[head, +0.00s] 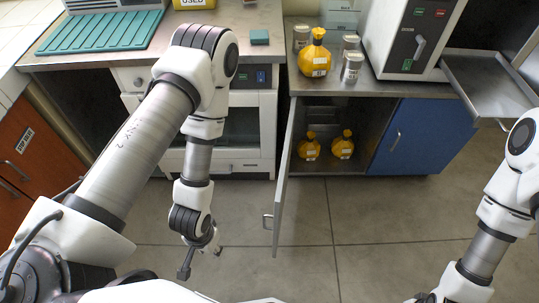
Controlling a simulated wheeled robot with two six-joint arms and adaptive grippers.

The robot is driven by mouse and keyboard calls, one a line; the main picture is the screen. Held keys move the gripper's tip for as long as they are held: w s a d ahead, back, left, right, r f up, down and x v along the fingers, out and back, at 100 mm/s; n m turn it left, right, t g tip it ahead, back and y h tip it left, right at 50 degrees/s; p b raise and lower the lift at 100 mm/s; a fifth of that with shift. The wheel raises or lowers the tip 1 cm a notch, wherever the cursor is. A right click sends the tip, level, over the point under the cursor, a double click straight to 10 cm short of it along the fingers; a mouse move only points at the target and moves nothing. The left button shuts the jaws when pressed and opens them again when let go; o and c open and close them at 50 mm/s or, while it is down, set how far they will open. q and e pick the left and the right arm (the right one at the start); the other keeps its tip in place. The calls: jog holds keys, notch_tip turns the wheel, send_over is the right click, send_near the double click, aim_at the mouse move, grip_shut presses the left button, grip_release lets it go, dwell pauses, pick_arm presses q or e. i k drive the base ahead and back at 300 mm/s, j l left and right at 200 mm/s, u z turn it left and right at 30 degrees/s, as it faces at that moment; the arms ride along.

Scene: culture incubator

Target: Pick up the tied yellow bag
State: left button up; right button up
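A tied yellow bag (314,57) with a white label stands upright on the grey counter, right of centre. Two more tied yellow bags, a left one (309,149) and a right one (343,146), sit side by side inside the open cabinet below. My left gripper (201,262) hangs low over the floor, left of the cabinet door and apart from every bag. Its fingers are spread and empty. My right arm comes in at the right edge, and its gripper is cut off by the bottom of the picture.
The open cabinet door (285,185) juts toward me between my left gripper and the cabinet bags. Metal cans, one of them in front (352,67), flank the counter bag. A white machine (412,38) and a metal tray (490,85) are to the right. The floor ahead is clear.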

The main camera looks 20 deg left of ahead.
aim_at(342, 147)
jog(key=i+j+z, duration=0.15)
jog(key=j, duration=0.6)
jog(key=j+z, duration=0.15)
jog(key=j, duration=0.55)
jog(key=l+u, duration=0.2)
jog(key=l, duration=0.4)
jog(key=i+l+u, duration=0.2)
jog(key=l, duration=0.45)
jog(key=k+l+u, duration=0.2)
jog(key=l, duration=0.35)
jog(key=l+u, duration=0.2)
jog(key=l, duration=0.45)
jog(key=k+l+u, duration=0.2)
jog(key=l, duration=0.4)
jog(key=i, duration=0.1)
